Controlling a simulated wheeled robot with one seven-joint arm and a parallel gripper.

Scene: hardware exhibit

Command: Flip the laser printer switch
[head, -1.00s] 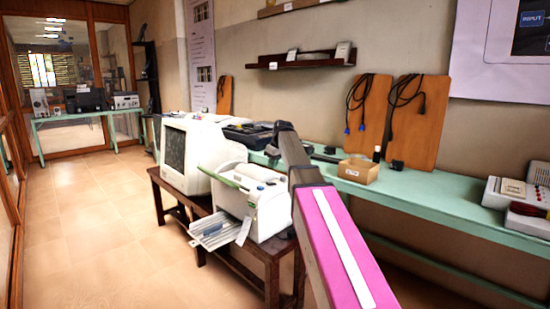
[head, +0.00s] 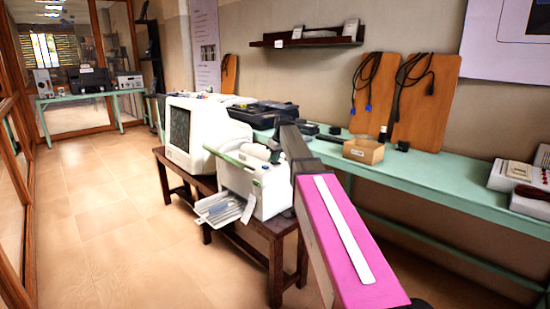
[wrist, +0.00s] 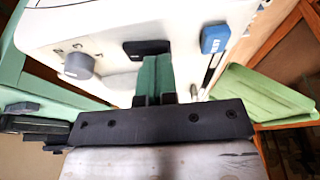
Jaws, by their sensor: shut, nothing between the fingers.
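The laser printer (head: 275,188) is a white machine with a green flap and an open front tray, on a brown wooden bench in the head view. My arm covers its right side. In the wrist view a white casing (wrist: 110,22) fills the top, with a black rectangular part (wrist: 143,48) that looks like the switch. A grey round knob (wrist: 78,65) is left of it and a blue labelled piece (wrist: 215,38) right. My gripper (wrist: 155,60) is shut and empty, its green fingertips at the black part's lower edge. I cannot tell whether they touch. The switch is hidden in the head view.
A white monitor (head: 190,130) stands left of the printer on the brown bench (head: 268,228). Behind runs a long green table (head: 430,183) with a small cardboard box (head: 363,151) and black devices. The tiled floor (head: 110,205) on the left is clear.

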